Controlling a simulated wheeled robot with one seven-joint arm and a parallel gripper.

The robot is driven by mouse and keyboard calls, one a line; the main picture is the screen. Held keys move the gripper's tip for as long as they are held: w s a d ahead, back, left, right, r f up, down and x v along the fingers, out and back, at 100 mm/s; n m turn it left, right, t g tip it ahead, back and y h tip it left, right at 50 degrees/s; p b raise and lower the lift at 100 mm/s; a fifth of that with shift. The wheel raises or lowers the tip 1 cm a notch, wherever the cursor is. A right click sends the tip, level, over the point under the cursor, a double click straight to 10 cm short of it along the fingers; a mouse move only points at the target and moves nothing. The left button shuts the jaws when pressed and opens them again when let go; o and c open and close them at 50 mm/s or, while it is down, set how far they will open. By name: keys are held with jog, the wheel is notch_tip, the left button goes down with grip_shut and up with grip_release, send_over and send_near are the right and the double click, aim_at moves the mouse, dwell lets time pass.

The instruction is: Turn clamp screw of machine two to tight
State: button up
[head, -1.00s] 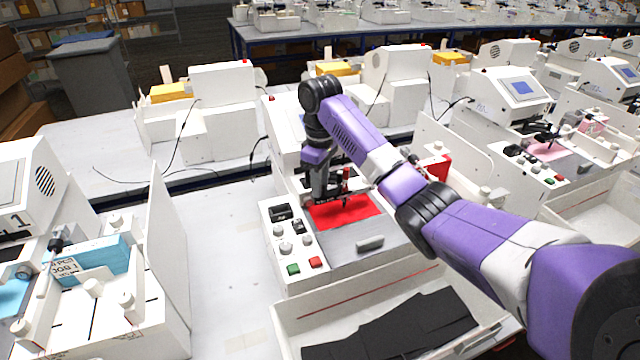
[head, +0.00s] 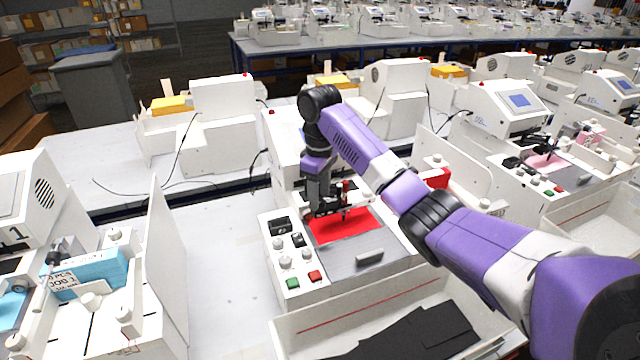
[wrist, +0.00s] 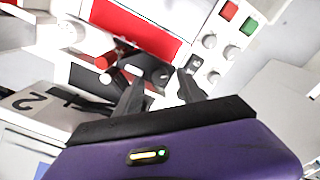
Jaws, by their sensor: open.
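Machine two (head: 285,135) stands in the middle of the head view, with a red sheet (head: 345,226) on its grey bed. Its number 2 (wrist: 30,101) shows in the wrist view. A red pen (head: 346,187) stands upright over the sheet; its round red end (wrist: 104,62) shows in the wrist view. Beside it is the black pen carriage (wrist: 140,66). I cannot clearly make out the clamp screw on it. My gripper (head: 326,208) is low at the carriage, left of the pen. In the wrist view, the open fingers (wrist: 158,80) straddle part of the black carriage; contact is unclear.
Knobs (head: 285,262), a green button (head: 293,283) and a red button (head: 314,276) sit left of the bed. A tray with black sheets (head: 410,335) lies in front. Machine one (head: 30,200) is left, another plotter (head: 515,100) right. Bare table (head: 225,270) lies between.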

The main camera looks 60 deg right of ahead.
aim_at(320, 201)
jog(key=shift+r, duration=3.4)
